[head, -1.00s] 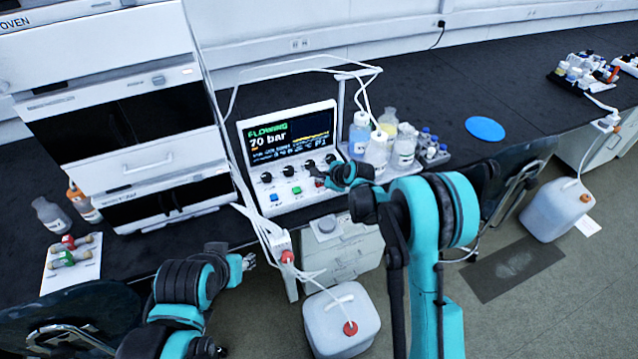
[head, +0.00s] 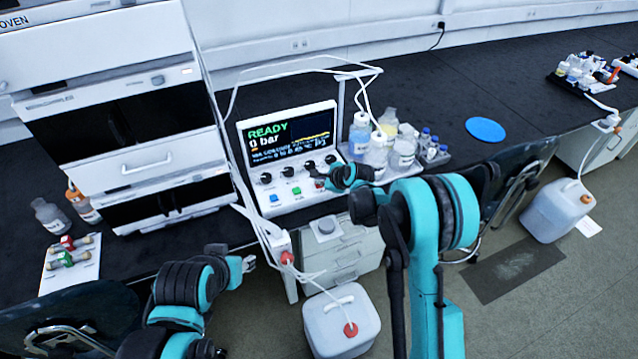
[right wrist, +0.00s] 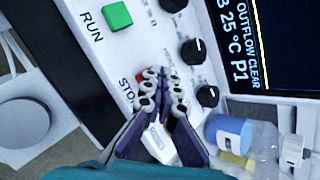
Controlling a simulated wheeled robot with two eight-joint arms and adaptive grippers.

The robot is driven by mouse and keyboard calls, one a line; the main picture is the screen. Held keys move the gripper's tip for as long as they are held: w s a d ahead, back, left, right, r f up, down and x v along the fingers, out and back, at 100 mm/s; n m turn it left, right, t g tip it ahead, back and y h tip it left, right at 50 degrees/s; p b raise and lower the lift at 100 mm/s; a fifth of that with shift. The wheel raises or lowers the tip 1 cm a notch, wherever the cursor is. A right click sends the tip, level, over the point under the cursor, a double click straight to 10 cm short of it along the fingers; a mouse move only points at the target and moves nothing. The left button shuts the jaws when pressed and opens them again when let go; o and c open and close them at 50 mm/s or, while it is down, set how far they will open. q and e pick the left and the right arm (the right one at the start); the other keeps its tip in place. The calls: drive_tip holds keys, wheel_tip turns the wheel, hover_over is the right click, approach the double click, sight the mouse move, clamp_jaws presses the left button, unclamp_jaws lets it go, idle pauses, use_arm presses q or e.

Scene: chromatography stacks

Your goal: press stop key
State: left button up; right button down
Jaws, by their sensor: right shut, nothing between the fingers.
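The control unit (head: 265,202) stands on the black bench, and its screen (head: 290,137) reads READY and 0 bar. The red stop key (right wrist: 144,76) shows in the right wrist view beside the letters STO, partly hidden by my fingertips. The green run key (right wrist: 117,16) lies above it in that view. My right gripper (right wrist: 160,78) is shut and empty, its tips at the stop key; I cannot tell whether they touch it. In the head view my right gripper (head: 326,181) covers the stop key's area. My left gripper (head: 249,264) is low in front of the bench, small and unclear.
Several bottles in a tray (head: 440,160) stand right of the unit, close to my right gripper. Black knobs (right wrist: 193,50) line the panel near the fingers. White tubes hang at the unit's left. A jug (head: 341,325) stands on the floor below.

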drive_tip(key=shift+r+p, duration=0.4)
drive_tip(key=shift+r, duration=0.4)
drive_tip(key=shift+r, duration=0.1)
drive_tip(key=shift+r+p, duration=1.5)
drive_tip(key=shift+r, duration=0.95)
